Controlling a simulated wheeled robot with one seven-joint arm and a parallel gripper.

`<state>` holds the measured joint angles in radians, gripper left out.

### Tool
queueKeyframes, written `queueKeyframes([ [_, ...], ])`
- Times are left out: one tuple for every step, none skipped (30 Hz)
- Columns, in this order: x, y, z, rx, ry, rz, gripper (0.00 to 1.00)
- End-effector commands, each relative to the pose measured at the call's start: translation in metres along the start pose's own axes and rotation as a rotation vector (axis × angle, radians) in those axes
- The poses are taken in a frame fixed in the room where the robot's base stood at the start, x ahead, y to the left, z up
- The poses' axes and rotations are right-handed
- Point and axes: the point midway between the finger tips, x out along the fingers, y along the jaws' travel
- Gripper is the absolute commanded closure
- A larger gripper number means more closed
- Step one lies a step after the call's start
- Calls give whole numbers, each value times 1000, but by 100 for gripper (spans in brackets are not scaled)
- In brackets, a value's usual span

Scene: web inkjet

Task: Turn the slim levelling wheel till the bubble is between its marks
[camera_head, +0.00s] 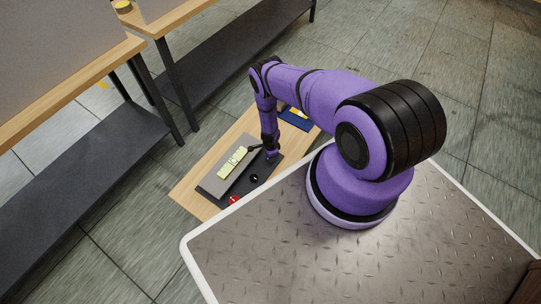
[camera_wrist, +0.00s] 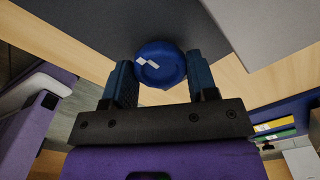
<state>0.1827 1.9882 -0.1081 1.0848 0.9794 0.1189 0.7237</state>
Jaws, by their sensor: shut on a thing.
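The levelling wheel is a round blue disc (camera_wrist: 158,74) with two small white marks on its face. In the wrist view it sits between the two fingers of my gripper (camera_wrist: 160,61), which is shut on its rim. In the head view my gripper (camera_head: 271,156) reaches down at the right end of the dark panel, and the wheel there is hidden by it. The bubble level (camera_head: 235,161) is a yellow-green strip on a grey plate beside my gripper. The bubble and its marks are too small to make out.
A black knob (camera_head: 254,178) and a red button (camera_head: 234,200) are on the dark panel (camera_head: 211,190) near my gripper. A blue tray (camera_head: 294,123) with a yellow item lies behind my arm on the wooden bench (camera_head: 187,193). Longer benches stand at the left.

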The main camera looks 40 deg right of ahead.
Motion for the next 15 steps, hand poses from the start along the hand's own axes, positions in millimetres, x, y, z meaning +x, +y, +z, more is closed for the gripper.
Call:
queueKeyframes([
  [0,0,0,27,0,-1,71],
  [0,0,0,44,0,-1,71],
  [0,0,0,64,0,-1,71],
  [0,0,0,78,0,-1,71],
  [0,0,0,91,0,-1,71],
  [0,0,0,106,0,-1,71],
  [0,0,0,117,0,-1,71],
  [0,0,0,127,0,-1,71],
  [0,0,0,138,0,-1,71],
  [0,0,0,145,0,-1,71],
  [0,0,0,151,0,-1,71],
  [0,0,0,158,0,-1,71],
  [0,0,0,162,0,-1,71],
  [0,0,0,166,0,-1,71],
  [0,0,0,169,0,-1,71],
])
